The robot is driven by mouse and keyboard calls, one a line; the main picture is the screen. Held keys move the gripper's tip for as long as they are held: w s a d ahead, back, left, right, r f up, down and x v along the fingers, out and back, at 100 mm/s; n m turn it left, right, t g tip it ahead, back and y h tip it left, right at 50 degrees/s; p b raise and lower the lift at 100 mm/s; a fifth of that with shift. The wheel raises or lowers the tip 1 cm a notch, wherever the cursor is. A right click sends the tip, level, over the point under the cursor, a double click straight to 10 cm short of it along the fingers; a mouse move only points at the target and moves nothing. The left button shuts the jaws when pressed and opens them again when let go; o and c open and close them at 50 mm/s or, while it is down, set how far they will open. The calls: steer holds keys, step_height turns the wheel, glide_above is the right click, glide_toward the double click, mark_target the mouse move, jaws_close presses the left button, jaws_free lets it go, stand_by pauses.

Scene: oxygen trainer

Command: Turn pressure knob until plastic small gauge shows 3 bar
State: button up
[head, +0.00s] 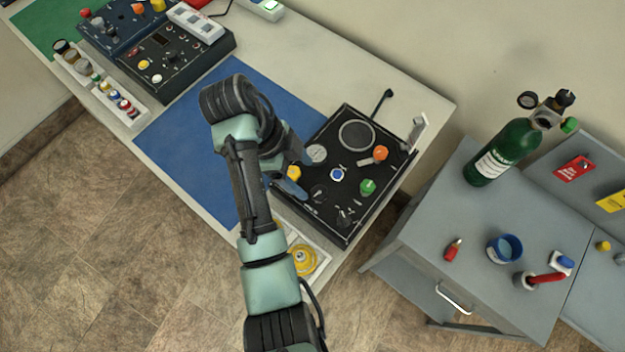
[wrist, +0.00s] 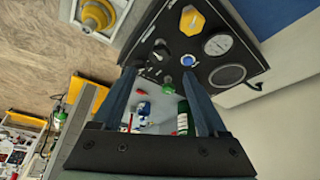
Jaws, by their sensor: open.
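The black control panel (head: 325,220) lies on the bench, right of the blue mat. It carries a yellow knob (head: 293,173), a blue knob (head: 337,174), an orange knob (head: 380,153) and a green knob (head: 367,187). A small pale dial (head: 316,153) sits near its left edge; its reading is too small to tell. In the wrist view, the yellow knob (wrist: 190,20), blue knob (wrist: 188,60) and dial (wrist: 217,44) show beyond the fingers. My gripper (wrist: 160,84) is open and empty. In the head view it is at the panel's left edge, partly hidden by my arm.
A large dark ring (head: 357,135) and an upright bracket (head: 417,133) are on the panel's far side. A yellow round part (head: 303,260) is at the bench's near edge. A grey cabinet (head: 420,235) with a green bottle (head: 502,150) stands right. The blue mat (head: 195,135) is bare beside my arm.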

steer(key=p+v, duration=0.3)
steer(key=v, duration=0.2)
steer(key=shift+r+p, duration=0.1)
steer(key=shift+p, duration=0.25)
stand_by(0.3)
